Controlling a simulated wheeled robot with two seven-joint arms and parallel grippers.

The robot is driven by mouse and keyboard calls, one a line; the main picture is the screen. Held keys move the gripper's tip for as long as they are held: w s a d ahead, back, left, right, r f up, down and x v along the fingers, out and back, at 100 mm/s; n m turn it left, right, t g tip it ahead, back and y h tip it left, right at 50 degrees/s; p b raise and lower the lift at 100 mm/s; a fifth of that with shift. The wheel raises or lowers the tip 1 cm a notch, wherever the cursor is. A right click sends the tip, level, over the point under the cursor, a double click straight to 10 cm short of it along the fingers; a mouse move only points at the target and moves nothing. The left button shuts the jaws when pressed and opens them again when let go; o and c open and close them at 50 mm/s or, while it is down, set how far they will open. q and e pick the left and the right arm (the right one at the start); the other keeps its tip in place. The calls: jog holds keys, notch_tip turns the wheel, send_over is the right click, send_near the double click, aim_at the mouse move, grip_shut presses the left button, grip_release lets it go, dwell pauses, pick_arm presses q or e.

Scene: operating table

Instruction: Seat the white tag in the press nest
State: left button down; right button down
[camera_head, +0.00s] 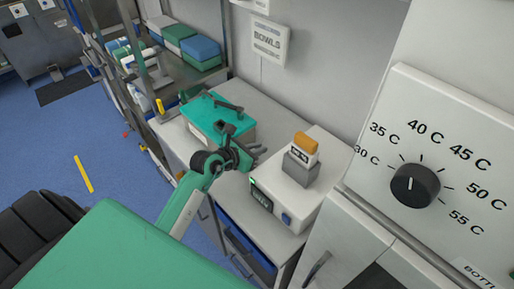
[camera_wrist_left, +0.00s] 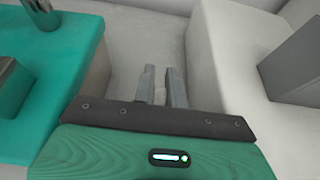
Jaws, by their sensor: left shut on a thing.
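My left gripper (camera_head: 258,155) is low over the counter, between the teal box and the white press unit. In the left wrist view its two grey fingers (camera_wrist_left: 161,88) are close together, shut on a small pale thing, taken as the white tag. Its outline is hard to tell from the pale surface behind. The white press unit (camera_head: 262,212) has a small display and a blue button. On it stands a grey block (camera_head: 299,169) with a white, orange-topped piece (camera_head: 304,148) bearing dark lettering. I cannot tell where the nest opening is. My right gripper is not in view.
The teal box (camera_head: 205,112) with a dark handle stands close left of the gripper and also shows in the left wrist view (camera_wrist_left: 62,65). A white panel with a temperature dial (camera_head: 415,185) is at the right. Shelves with coloured boxes (camera_head: 200,50) stand behind.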

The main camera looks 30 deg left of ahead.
pick_arm(q)
jog(key=shift+f, duration=0.2)
jog(key=c, duration=1.4)
grip_release()
jog(key=shift+c, duration=0.2)
